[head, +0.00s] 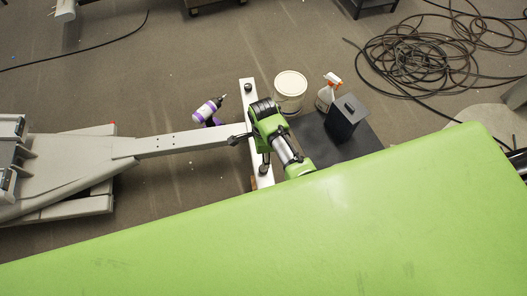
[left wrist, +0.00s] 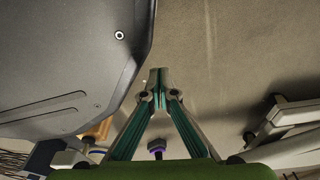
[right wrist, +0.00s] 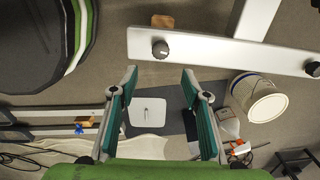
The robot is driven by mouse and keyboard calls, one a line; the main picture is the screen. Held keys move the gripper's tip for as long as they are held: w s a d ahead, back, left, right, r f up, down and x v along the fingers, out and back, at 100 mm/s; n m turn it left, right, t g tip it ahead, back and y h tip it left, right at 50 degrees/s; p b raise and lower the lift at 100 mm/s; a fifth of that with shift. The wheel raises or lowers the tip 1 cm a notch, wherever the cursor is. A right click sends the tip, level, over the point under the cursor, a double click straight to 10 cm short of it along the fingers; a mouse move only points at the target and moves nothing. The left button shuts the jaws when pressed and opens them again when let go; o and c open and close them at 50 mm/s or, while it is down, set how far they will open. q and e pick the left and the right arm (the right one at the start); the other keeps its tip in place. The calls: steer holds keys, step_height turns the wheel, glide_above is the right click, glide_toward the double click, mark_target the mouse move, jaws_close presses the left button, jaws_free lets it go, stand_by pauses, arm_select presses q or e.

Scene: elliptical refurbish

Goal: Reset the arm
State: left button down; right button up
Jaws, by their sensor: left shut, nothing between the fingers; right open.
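A green and black arm section (head: 275,138), which looks like mine, shows in the head view over the white crossbar (head: 247,95) of a grey machine frame (head: 70,165).
A white bucket (head: 290,86), spray bottle (head: 326,94) and black box (head: 345,118) stand right of the crossbar, by a dark mat (head: 318,140). A purple and white bottle-like object (head: 207,109) lies left of it. Coiled cable (head: 430,60) covers floor at upper right. Floor at upper left is mostly clear.

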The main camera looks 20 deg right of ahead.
arm_select(q)
steer(key=shift+w, duration=0.1)
